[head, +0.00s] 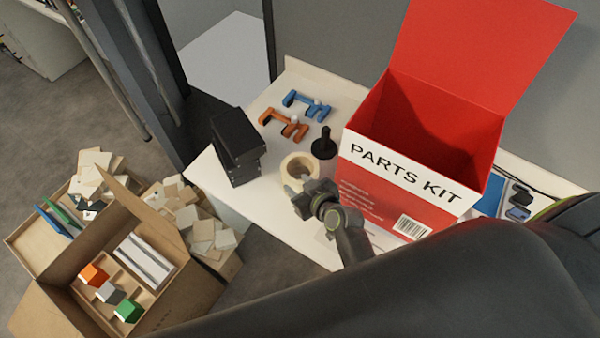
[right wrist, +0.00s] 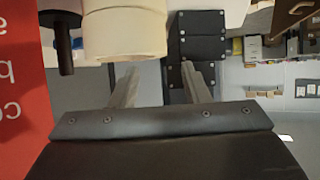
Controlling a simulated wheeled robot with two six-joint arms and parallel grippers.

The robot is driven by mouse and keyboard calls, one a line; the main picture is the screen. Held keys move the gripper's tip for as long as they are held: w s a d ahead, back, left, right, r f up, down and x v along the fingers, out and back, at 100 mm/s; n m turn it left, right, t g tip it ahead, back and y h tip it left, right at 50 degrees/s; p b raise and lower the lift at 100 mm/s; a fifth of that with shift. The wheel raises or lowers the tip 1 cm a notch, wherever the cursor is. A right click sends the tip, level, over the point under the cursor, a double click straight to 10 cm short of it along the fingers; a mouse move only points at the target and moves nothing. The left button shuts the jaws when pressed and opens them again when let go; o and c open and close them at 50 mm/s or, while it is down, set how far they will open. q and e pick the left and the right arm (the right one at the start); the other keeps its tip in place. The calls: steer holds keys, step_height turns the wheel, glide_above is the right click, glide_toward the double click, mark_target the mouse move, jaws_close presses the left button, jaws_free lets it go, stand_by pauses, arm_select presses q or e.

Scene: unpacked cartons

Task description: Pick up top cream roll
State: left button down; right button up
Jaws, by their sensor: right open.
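The cream roll (head: 301,168) stands on the white table in front of the red box, its round hole facing up. In the right wrist view, which looks upside down, the top cream roll (right wrist: 125,36) shows close up, with a second cream edge (right wrist: 112,4) against it. My right gripper (head: 318,196) is at the near side of the roll in the head view. In the right wrist view my right gripper (right wrist: 162,82) has its two fingers apart with nothing between them; the roll lies beyond them, toward the left finger. My left gripper is in neither view.
A red PARTS KIT box (head: 370,185) with raised lid stands right of the roll. A black-handled tool (head: 324,147) stands close behind it. Black blocks (head: 238,150) are stacked left; orange (head: 284,124) and blue clamps (head: 307,105) lie behind. Open cartons (head: 205,295) sit lower left.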

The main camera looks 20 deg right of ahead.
mark_target(288, 177)
steer(key=shift+w+a+f+b, duration=0.1)
steer(key=shift+w+f+b, duration=0.2)
steer(key=shift+w, duration=0.05)
steer(key=b+x, duration=0.2)
steer(key=x, duration=0.2)
steer(key=shift+w+a+f, duration=0.1)
steer(key=shift+w+f, duration=0.05)
steer(key=shift+w, duration=0.2)
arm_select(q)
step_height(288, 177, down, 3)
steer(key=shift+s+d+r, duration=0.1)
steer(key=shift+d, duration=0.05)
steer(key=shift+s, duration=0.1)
arm_select(e)
steer(key=shift+s, duration=0.1)
jaws_close()
